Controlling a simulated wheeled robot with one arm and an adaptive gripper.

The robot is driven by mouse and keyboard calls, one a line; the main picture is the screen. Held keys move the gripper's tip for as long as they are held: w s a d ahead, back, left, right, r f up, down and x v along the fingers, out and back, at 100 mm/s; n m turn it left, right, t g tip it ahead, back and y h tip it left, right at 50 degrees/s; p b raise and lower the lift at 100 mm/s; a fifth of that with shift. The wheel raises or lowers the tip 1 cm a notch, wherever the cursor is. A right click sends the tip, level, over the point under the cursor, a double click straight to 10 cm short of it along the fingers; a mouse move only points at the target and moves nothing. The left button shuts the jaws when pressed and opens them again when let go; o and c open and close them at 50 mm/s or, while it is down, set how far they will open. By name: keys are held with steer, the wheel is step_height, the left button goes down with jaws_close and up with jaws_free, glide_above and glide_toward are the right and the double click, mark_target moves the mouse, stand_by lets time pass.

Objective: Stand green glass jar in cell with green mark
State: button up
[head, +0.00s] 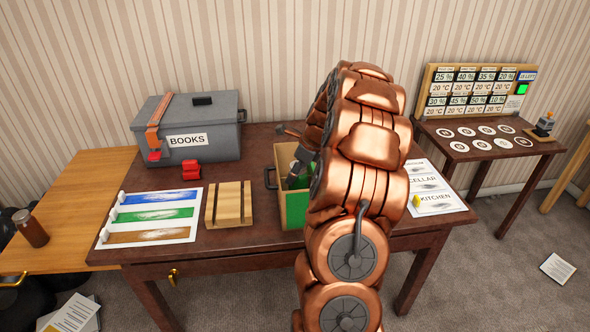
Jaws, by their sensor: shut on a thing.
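A wooden crate (279,158) with a green front panel (294,208) and dark side handles stands on the dark table, partly behind my copper arm. My gripper (293,178) shows only in part beside the arm, its dark fingers reaching down inside the crate. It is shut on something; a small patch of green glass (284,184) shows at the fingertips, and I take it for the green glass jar. Most of the jar is hidden by the gripper, the arm and the crate wall. The crate's cells cannot be made out.
Left of the crate are a slotted wooden block (229,205), a sheet with blue, green and brown stripes (150,215), a red object (191,170) and a grey BOOKS box (190,125). Right of my arm lies a label sheet (435,190). A side table (478,152) stands farther right.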

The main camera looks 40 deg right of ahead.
steer(key=shift+f, duration=0.95)
steer(key=shift+f, duration=0.1)
stand_by(0.4)
steer(key=o, duration=1.1)
steer(key=shift+o, duration=0.2)
steer(key=shift+r+p, duration=3.05)
steer(key=shift+r, duration=2.95)
